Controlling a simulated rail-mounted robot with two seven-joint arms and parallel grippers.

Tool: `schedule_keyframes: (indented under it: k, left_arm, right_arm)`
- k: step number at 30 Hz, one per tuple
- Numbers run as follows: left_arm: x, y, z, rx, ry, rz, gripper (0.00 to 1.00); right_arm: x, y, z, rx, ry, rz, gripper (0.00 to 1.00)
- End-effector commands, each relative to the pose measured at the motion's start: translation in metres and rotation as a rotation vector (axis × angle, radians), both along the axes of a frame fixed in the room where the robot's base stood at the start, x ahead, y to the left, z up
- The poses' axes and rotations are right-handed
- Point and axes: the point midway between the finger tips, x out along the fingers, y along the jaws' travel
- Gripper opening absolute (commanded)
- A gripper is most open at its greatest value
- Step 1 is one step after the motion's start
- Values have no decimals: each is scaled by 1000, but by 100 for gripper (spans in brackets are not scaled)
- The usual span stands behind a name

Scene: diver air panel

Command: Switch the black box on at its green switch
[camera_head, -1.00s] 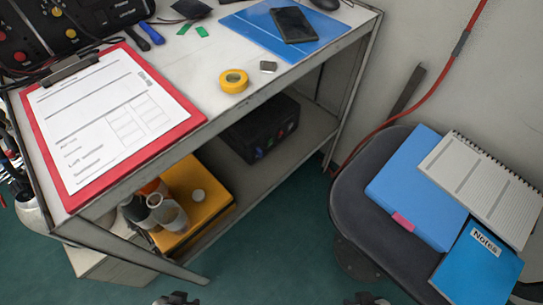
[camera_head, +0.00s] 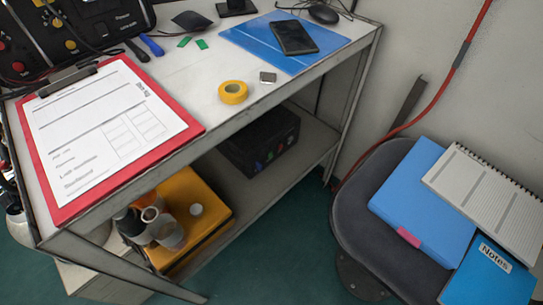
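The black box (camera_head: 258,138) stands on the lower shelf of the workbench, below the tabletop and towards its right end. Its front face carries a few small coloured switches low down: a blue one at the left, a green one (camera_head: 270,157) and a red one at the right. Their positions, on or off, are too small to tell. The tabletop edge overhangs part of the box. Neither of my grippers shows in the head view now.
The lower shelf (camera_head: 318,147) is bare right of the box. A yellow case (camera_head: 186,251) with bottles stands at its left. Above, the tabletop holds a red clipboard (camera_head: 180,140), yellow tape (camera_head: 233,92) and a phone (camera_head: 293,38). A chair (camera_head: 359,215) with folders stands at the right.

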Motion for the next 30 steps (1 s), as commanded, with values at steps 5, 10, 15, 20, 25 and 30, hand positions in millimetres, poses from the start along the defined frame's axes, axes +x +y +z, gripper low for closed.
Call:
schedule_keyframes:
  k: [5,10,15,20,25,30]
  left_arm:
    - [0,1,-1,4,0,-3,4]
    - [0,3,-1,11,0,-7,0]
    - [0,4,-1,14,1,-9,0]
    - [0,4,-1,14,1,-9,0]
    - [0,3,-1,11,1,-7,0]
    - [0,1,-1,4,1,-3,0]
  right_arm:
    - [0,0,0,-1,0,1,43]
    - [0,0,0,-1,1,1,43]
    - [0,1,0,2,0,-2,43]
    - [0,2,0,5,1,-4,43]
    - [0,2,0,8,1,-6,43]
    - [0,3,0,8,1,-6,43]
